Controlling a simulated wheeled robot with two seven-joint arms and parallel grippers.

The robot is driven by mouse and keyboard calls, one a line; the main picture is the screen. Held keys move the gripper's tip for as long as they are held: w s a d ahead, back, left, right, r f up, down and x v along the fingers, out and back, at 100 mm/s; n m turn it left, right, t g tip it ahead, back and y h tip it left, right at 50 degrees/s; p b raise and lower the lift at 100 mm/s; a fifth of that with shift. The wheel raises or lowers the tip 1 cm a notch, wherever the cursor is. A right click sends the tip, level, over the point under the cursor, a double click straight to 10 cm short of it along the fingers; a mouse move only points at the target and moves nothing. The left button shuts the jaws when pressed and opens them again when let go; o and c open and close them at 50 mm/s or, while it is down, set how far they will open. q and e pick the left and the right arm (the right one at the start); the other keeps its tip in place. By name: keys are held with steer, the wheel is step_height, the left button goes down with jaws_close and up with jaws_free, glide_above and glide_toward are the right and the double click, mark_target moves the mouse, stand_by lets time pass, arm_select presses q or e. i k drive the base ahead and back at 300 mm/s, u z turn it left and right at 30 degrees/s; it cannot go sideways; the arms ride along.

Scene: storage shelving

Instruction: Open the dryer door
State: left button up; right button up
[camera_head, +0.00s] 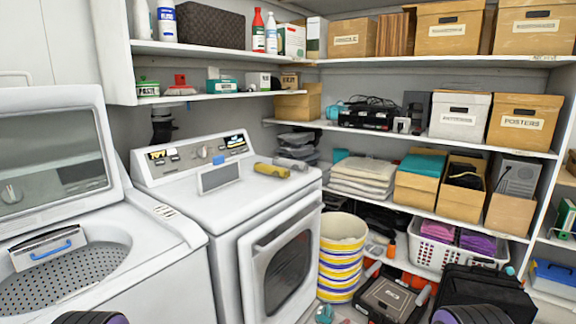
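The dryer (215,195) is the white front-loading machine in the middle, with a sloped control panel at the back of its top. Its door (287,262) is on the front face, which is turned toward the right. The door has a pale frame and a dark window, and it looks shut, flush with the front. Only dark rounded parts of my own arms show at the bottom edge, one at the left and one at the right. Both are well apart from the door. The fingers of both grippers are out of view.
A top-loading washer (150,245) with its lid up stands left of the dryer. A striped basket (341,258) stands on the floor close to the dryer's front at right.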

mark_target(279, 258)
steer(key=k, duration=0.55)
steer(key=z, duration=0.75)
steer(key=i, duration=1.5)
steer(key=u, duration=0.6)
steer(key=i, duration=0.75)
steer(key=u, duration=0.7)
